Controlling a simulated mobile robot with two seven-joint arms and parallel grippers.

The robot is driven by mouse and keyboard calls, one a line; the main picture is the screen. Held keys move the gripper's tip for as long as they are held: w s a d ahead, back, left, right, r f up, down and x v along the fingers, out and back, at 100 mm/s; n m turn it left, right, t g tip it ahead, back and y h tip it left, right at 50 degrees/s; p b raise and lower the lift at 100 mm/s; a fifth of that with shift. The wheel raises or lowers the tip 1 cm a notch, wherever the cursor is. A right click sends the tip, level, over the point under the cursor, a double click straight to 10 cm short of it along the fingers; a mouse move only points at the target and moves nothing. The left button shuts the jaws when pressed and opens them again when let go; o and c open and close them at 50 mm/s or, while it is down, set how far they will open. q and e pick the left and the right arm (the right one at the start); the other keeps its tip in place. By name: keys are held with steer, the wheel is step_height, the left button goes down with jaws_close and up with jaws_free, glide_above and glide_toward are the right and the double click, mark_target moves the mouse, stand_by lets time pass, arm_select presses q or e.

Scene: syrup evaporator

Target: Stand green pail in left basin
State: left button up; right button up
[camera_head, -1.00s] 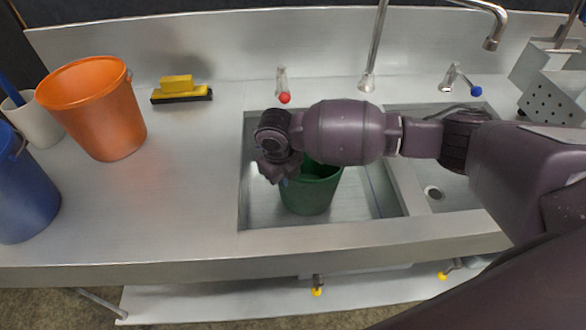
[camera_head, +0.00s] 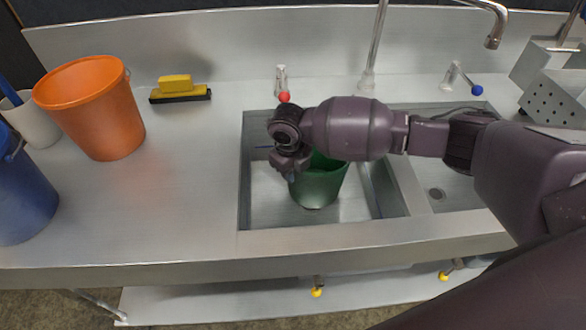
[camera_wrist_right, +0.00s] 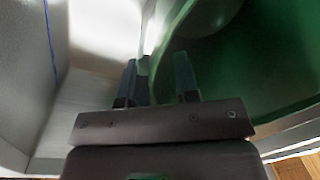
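The green pail (camera_head: 322,184) is inside the left basin (camera_head: 262,214), near its middle, and looks about upright. Its base appears to be on the basin floor. My right forearm covers part of its rim. My right gripper (camera_head: 290,174) is at the pail's left rim, pointing down. In the right wrist view its two fingers (camera_wrist_right: 158,82) are apart, with the rim of the pail (camera_wrist_right: 240,75) between them: one finger outside, one inside. A gap shows between the fingers. My left gripper is not in view.
An orange pail (camera_head: 95,110), a blue pail (camera_head: 22,195) and a white container (camera_head: 38,125) stand on the left counter. A yellow-and-black brush (camera_head: 180,90) lies behind. A faucet (camera_head: 374,50) rises behind the basins. The counter left of the basin is clear.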

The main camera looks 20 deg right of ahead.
arm_select(q)
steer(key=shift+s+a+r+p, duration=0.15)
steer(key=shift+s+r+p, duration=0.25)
steer(key=shift+p, duration=0.4)
arm_select(e)
step_height(320, 180, up, 12)
steer(key=a, duration=0.1)
steer(key=shift+s+r, duration=0.15)
steer(key=shift+s, duration=0.1)
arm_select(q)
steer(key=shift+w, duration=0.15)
